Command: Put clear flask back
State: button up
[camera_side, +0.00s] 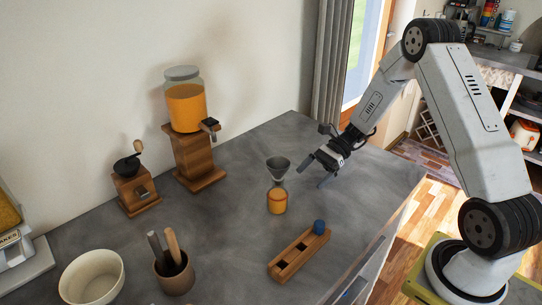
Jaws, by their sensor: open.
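A small clear flask (277,201) with orange contents stands upright near the middle of the grey counter. A dark grey funnel (278,164) sits at its mouth. My gripper (311,177) is open and empty, to the right of the flask and funnel and apart from them. Its fingers point left and down. A wooden rack (287,262) with square holes lies in front of the flask. A blue round-topped object (319,227) sits at the rack's far right end, and the other holes look empty.
A wooden dispenser (193,157) with a jar of orange contents (186,107) stands at the back left. A coffee grinder (137,188), a utensil pot (174,277) and a cream bowl (91,281) stand to the left. The counter (370,185) is clear right of the flask.

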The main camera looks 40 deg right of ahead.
jog(key=s+a+n+g+h, duration=0.1)
jog(key=s+n+h, duration=0.1)
jog(key=s+a+r+n+g+h, duration=0.1)
jog(key=s+a+n+h, duration=0.1)
jog(key=s+a+n+g+h, duration=0.1)
jog(key=s+a+n, duration=0.1)
jog(key=n, duration=0.1)
jog(key=shift+s+r+h, duration=0.1)
jog(key=shift+r+h, duration=0.05)
jog(key=shift+h, duration=0.25)
jog(key=s+a+r+n+t+h, duration=0.3)
jog(key=s+r+n+h, duration=0.1)
jog(key=n, duration=0.8)
jog(key=s+h, duration=0.1)
jog(key=h, duration=0.1)
jog(key=shift+n+h, duration=0.3)
